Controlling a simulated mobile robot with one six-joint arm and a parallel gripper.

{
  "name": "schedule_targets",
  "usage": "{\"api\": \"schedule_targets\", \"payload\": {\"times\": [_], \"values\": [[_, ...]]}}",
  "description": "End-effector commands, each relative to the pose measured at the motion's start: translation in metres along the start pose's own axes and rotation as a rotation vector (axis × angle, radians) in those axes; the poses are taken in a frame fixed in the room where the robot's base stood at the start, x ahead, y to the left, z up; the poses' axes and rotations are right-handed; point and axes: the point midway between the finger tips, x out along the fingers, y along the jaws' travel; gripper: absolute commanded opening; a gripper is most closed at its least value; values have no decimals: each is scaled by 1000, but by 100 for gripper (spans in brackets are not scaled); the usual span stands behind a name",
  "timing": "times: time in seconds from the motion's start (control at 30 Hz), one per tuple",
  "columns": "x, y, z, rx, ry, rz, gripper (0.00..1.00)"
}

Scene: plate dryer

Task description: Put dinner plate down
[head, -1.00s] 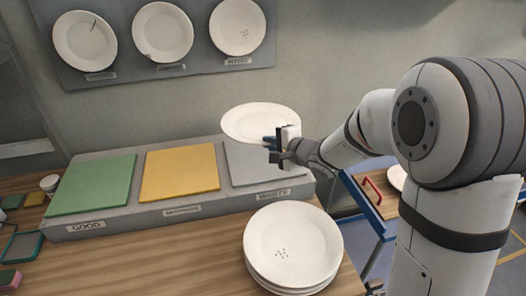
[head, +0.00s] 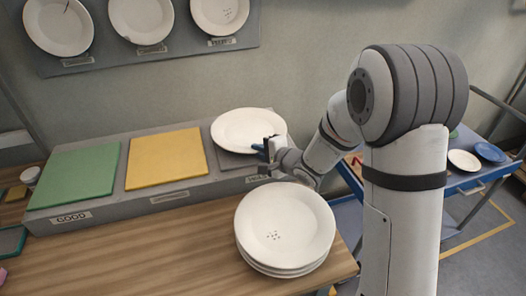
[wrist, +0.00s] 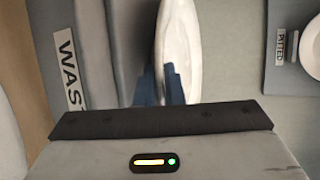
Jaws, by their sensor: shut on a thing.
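A white dinner plate (head: 246,127) is held by its near right edge in my gripper (head: 268,148). It lies roughly level over the grey pad (head: 226,160) at the WASTE end of the long grey stand and hides most of that pad. I cannot tell whether the plate touches the pad. In the wrist view, the blue fingers (wrist: 160,88) are shut on the rim of the plate (wrist: 183,45), which appears edge-on, with the WASTE label (wrist: 69,68) to the left.
The stand also bears a green pad (head: 75,175) marked GOOD and a yellow pad (head: 165,158), both bare. A stack of white plates (head: 285,225) stands on the wooden table in front. Sample plates (head: 141,18) hang on the wall. A blue cart (head: 468,182) stands at right.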

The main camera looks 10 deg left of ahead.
Motion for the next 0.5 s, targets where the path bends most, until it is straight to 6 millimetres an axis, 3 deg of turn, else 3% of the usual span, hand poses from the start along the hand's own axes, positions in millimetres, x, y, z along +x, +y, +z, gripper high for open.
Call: {"api": "schedule_targets", "payload": {"times": [0.07, 0.1, 0.2, 0.5], "values": [[0, -1, 0, -2, -1, -4, 0], [1, 1, 0, 0, -1, 0, 10], [1, 1, 0, 0, -1, 0, 17], [-3, -1, 0, -1, -1, -1, 17]]}}
